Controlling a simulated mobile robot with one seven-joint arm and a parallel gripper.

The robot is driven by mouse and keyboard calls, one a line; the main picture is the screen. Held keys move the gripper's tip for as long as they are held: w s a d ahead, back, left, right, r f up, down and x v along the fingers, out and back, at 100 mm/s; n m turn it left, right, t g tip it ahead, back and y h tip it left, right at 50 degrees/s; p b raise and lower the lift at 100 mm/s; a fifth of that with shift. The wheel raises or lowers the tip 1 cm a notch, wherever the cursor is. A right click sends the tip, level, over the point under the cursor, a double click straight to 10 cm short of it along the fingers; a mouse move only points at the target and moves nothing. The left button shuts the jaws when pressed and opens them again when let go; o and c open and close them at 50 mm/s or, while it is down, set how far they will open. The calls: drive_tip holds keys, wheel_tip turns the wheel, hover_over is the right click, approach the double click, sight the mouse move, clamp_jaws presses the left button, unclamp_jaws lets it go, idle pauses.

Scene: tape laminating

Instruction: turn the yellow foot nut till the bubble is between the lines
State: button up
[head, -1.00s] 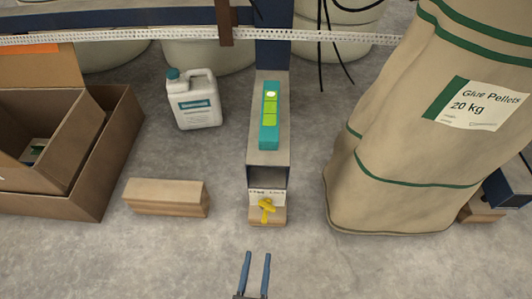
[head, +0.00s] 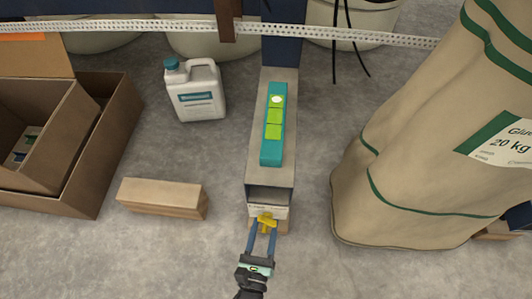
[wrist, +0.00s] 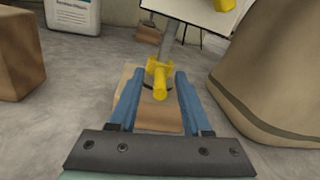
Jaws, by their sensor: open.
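The yellow foot nut (head: 267,219) sits low at the near end of the grey beam (head: 284,165), above a wooden block. In the wrist view the nut (wrist: 158,78) has a bar sticking out toward me. My gripper (head: 263,229) is open, with its blue fingers on either side of the nut; I cannot tell whether they touch it. A teal level (head: 271,152) lies along the beam's top. Its pale bubble (head: 276,99) is at the far end of the green vial (head: 275,116), beyond the far dark line.
A tall glue pellet sack (head: 420,170) stands close on the right. A wooden block (head: 160,196) lies on the floor to the left, with a white jug (head: 195,95) behind it. Open cardboard boxes (head: 60,190) are at far left. The floor in front is clear.

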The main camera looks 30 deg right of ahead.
clamp_jaws()
idle(1.3)
